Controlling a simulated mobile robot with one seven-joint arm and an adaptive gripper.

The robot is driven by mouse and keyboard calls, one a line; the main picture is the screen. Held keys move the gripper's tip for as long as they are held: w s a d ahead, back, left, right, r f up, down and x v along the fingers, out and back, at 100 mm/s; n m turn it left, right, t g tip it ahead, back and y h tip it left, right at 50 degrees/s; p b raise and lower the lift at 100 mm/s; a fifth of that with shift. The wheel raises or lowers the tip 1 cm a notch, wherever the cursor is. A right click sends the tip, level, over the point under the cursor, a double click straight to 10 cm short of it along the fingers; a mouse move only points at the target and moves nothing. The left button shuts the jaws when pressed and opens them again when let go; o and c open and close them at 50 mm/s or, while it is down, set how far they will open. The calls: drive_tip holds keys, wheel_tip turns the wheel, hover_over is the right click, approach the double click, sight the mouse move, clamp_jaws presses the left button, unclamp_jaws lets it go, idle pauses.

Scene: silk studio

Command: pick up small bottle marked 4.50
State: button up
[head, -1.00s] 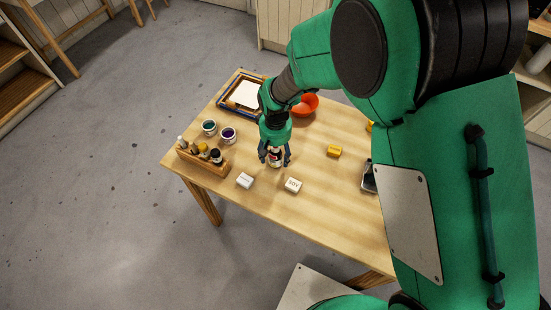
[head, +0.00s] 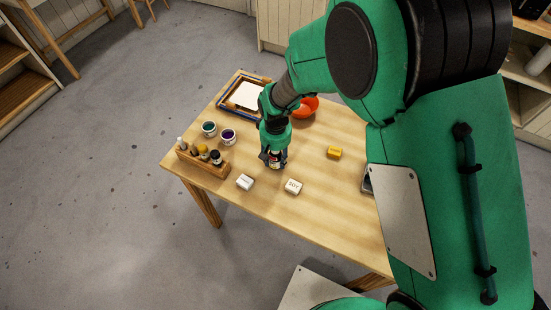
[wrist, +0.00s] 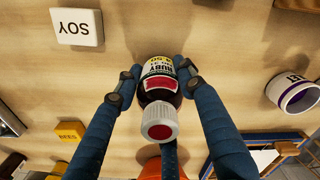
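The small bottle (wrist: 160,85) has a dark body, a ribbed white cap and a label reading RUBY, with a yellow band that appears to read 4.50. In the head view the bottle (head: 275,163) is partly hidden by my gripper (head: 274,158), near the middle of the table. In the wrist view the fingertips of my gripper (wrist: 157,80) press against both sides of the bottle, and a third finger lies behind its cap. The bottle looks upright. I cannot tell whether its base is clear of the table.
On the wooden table (head: 325,215), two white blocks (head: 293,187) and a yellow block (head: 334,152) lie near the bottle. A wooden rack (head: 203,162) with several bottles and two paint jars (head: 228,136) stand left. An orange bowl (head: 306,107) and a framed screen (head: 243,96) are behind.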

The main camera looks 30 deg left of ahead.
drive_tip(key=shift+r, duration=0.2)
drive_tip(key=shift+c, duration=0.4)
drive_tip(key=shift+r+p, duration=0.3)
drive_tip(key=shift+r, duration=0.3)
wheel_tip(320, 180, up, 2)
drive_tip(key=shift+r+p, duration=0.2)
drive_tip(key=shift+p, duration=0.25)
drive_tip(key=s+d, duration=0.3)
drive_tip(key=s+d+p, duration=0.1)
drive_tip(key=s+d, duration=0.3)
drive_tip(key=s+d+r+p, duration=0.1)
drive_tip(key=s+d, duration=0.3)
drive_tip(key=shift+s+d, duration=0.1)
drive_tip(key=shift+s, duration=0.1)
drive_tip(key=shift+w, duration=0.1)
